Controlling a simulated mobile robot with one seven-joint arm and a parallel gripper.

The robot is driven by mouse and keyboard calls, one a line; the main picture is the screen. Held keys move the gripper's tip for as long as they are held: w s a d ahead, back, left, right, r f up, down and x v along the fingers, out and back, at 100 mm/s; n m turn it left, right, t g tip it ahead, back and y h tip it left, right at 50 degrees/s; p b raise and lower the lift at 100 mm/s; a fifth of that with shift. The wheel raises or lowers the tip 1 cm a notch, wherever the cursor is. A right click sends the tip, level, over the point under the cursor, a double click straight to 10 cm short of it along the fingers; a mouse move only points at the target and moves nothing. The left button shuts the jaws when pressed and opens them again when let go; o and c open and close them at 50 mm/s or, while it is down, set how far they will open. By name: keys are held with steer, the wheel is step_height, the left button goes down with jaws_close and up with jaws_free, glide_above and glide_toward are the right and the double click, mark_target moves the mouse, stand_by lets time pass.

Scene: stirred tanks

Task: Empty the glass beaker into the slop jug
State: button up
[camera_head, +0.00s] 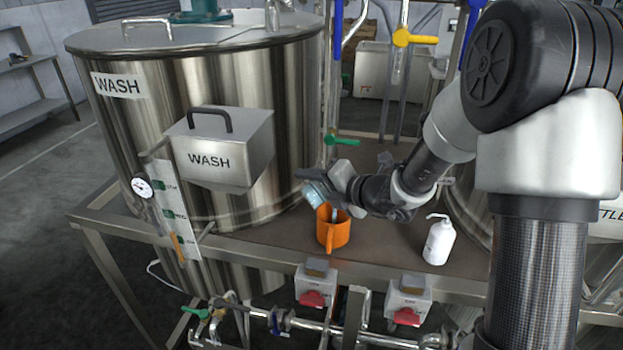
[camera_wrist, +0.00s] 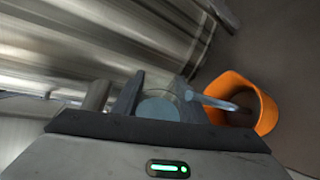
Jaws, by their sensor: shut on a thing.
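The glass beaker (camera_head: 315,193) is held in my gripper (camera_head: 325,186), tilted over the orange slop jug (camera_head: 334,234). In the wrist view the clear beaker (camera_wrist: 160,105) sits between the two fingers of my gripper (camera_wrist: 160,103). A pale stream runs from the beaker's side toward the mouth of the orange jug (camera_wrist: 262,108). The jug stands upright on the brown deck, with its handle toward the camera. My gripper is above and slightly left of the jug. How much liquid is left in the beaker I cannot tell.
A large steel WASH tank (camera_head: 260,95) with a box labelled WASH (camera_head: 222,150) stands left and behind. A white pump bottle (camera_head: 438,241) stands right of the jug. A green-handled valve (camera_head: 342,141) is behind my gripper. Brown deck (camera_head: 385,250) is free between jug and bottle.

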steer(key=shift+m+y+p, duration=0.5)
steer(key=shift+m+p, duration=0.2)
steer(key=shift+p, duration=0.3)
steer(key=shift+w+d+r+m+y+p, duration=0.15)
steer(key=shift+r+m+y, duration=0.1)
steer(key=shift+m+y, duration=0.4)
steer(key=shift+d+r+m+y+p, duration=0.1)
steer(key=shift+r+m+y, duration=0.25)
steer(key=shift+m, duration=0.55)
steer(key=shift+w+d+r+m+y+p, duration=0.1)
steer(key=shift+d+r+m+y+p, duration=0.05)
steer(key=shift+m+y, duration=0.55)
steer(key=shift+s+f, duration=0.1)
steer(key=shift+s, duration=0.05)
